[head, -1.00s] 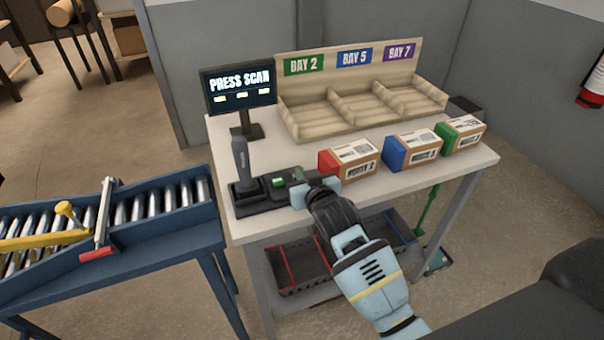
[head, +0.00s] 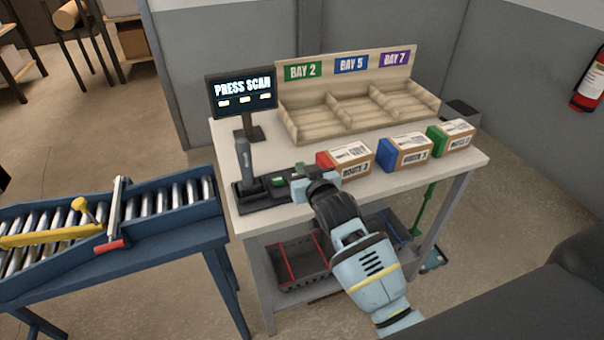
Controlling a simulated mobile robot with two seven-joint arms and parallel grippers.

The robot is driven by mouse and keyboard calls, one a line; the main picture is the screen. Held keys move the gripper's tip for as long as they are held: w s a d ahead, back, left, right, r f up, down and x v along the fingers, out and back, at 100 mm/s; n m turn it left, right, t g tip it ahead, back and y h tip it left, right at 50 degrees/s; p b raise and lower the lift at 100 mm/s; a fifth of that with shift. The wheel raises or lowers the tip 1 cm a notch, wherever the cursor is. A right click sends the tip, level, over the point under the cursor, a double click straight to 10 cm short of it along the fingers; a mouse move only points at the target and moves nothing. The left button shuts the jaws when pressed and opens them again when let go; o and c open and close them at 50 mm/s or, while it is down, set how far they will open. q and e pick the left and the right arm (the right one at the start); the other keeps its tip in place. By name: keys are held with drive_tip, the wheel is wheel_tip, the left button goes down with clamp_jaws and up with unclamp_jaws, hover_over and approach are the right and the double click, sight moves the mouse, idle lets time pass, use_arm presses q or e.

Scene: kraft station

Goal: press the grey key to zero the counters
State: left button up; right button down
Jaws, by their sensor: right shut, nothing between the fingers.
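A black key panel (head: 262,196) lies at the left front of the white table. A green key (head: 278,181) shows on it. I cannot make out a grey key; my right gripper covers the panel's right end. My right gripper (head: 300,188) is shut and empty, low over that end, just right of the green key. I cannot tell whether it touches the panel. The screen (head: 241,91) behind reads "PRESS SCAN" above 3 small pale boxes. My left gripper is not in view.
A handheld scanner (head: 243,158) stands upright left of the keys. Red (head: 345,160), blue (head: 404,152) and green-ended (head: 451,138) cartons sit to the right. A wooden rack (head: 360,128) with three bays is behind them. A roller conveyor (head: 180,224) is at left.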

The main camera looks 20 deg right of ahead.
drive_tip(key=v, duration=0.7)
drive_tip(key=shift+s, duration=0.35)
drive_tip(key=shift+d, duration=0.1)
drive_tip(key=s+f+n+g, duration=0.1)
drive_tip(key=s+f+g, duration=0.2)
drive_tip(key=s+f, duration=1.1)
drive_tip(key=s+f+g, duration=0.1)
drive_tip(key=s+f, duration=0.5)
drive_tip(key=s, duration=0.4)
drive_tip(key=s+f+g+y, duration=0.1)
drive_tip(key=s+f, duration=0.4)
drive_tip(key=s, duration=0.5)
drive_tip(key=shift+d+f+n+g, duration=0.3)
drive_tip(key=shift+d+f+g, duration=0.1)
drive_tip(key=shift+g, duration=0.3)
